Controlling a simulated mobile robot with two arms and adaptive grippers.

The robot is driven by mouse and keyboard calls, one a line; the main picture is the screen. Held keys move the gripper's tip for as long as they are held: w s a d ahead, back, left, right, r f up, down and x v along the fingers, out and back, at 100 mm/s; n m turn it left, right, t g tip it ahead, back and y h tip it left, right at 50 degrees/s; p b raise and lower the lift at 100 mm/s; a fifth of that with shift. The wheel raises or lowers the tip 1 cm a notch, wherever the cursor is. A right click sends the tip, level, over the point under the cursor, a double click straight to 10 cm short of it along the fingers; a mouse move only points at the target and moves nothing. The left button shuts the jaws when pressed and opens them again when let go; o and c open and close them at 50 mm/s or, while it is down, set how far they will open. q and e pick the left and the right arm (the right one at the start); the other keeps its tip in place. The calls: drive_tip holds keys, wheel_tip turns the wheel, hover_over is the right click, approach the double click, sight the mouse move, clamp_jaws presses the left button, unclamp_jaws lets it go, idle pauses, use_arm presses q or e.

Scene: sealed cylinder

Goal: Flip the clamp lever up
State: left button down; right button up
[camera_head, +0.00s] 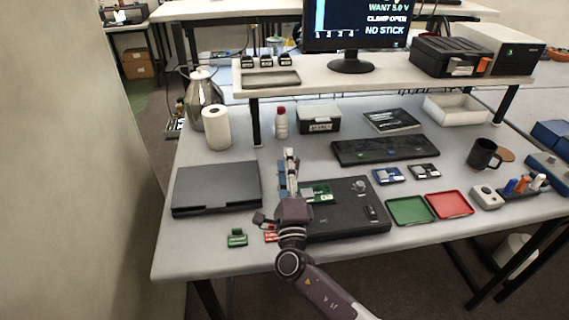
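A black test fixture (340,222) lies flat at the front middle of the table. A green board (318,193) sits at its upper left, and a small grey knob (360,187) and a dark oblong part (371,212) are on its right. I cannot clearly make out the clamp lever; my gripper covers the fixture's left side. My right gripper (289,160) comes in from the bottom and points away over the fixture's left edge, beside the green board. Whether its fingers are apart or touch something is too small to tell. My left gripper is not in view.
A closed black case (217,188) lies left of the fixture. A green tray (410,210) and red tray (449,205) lie right. Green (237,239) and red (271,237) tags lie in front. The monitor (352,30) reads "WANT 5.0 V", "CLAMP OPEN", "NO STICK".

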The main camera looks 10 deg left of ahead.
drive_tip(key=v, duration=1.1)
drive_tip(key=shift+s+f, duration=0.15)
drive_tip(key=shift+s, duration=0.2)
drive_tip(key=shift+d, duration=0.1)
